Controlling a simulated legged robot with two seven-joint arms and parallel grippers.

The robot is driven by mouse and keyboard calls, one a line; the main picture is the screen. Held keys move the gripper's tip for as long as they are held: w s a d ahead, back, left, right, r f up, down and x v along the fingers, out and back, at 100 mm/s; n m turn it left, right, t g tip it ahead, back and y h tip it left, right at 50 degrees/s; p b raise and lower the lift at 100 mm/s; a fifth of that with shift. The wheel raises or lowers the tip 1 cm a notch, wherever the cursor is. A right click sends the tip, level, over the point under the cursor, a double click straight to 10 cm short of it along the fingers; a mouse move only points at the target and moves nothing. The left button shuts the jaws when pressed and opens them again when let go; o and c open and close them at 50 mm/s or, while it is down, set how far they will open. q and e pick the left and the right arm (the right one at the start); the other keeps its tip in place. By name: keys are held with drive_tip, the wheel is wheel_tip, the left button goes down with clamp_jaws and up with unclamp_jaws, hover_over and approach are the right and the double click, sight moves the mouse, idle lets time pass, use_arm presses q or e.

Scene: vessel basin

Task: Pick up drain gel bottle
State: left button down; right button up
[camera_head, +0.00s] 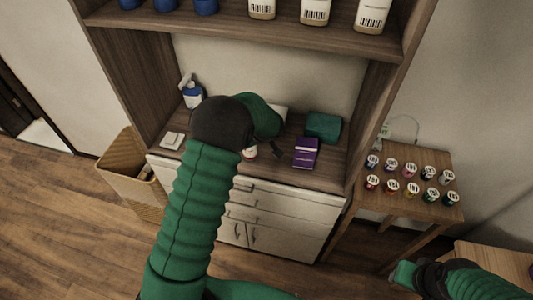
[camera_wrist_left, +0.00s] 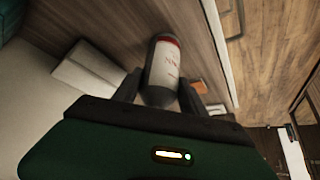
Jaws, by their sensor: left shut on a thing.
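A white bottle with red print, a red band and dark ends (camera_wrist_left: 163,62), which I take as the drain gel bottle, is between the two fingers of my left gripper (camera_wrist_left: 159,90) in the left wrist view. The gripper is shut on it. In the head view only a small part of the bottle (camera_head: 250,153) shows; my left arm and hand hide the rest. It is over the cabinet's counter, and I cannot tell whether it still touches the counter. My right gripper (camera_head: 404,273) is at the lower right, far from the bottle; its fingers are not clear.
On the counter are a blue-and-white pump bottle (camera_head: 192,95), a purple box (camera_head: 306,153), a green folded cloth (camera_head: 323,127) and a small white block (camera_head: 172,141). A shelf (camera_head: 245,27) overhangs it. A side table (camera_head: 386,201) holds several small jars. A wicker basket (camera_head: 128,178) stands left.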

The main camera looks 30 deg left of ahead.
use_arm(q)
drive_tip(key=shift+s+d+f, duration=0.15)
drive_tip(key=shift+f, duration=0.05)
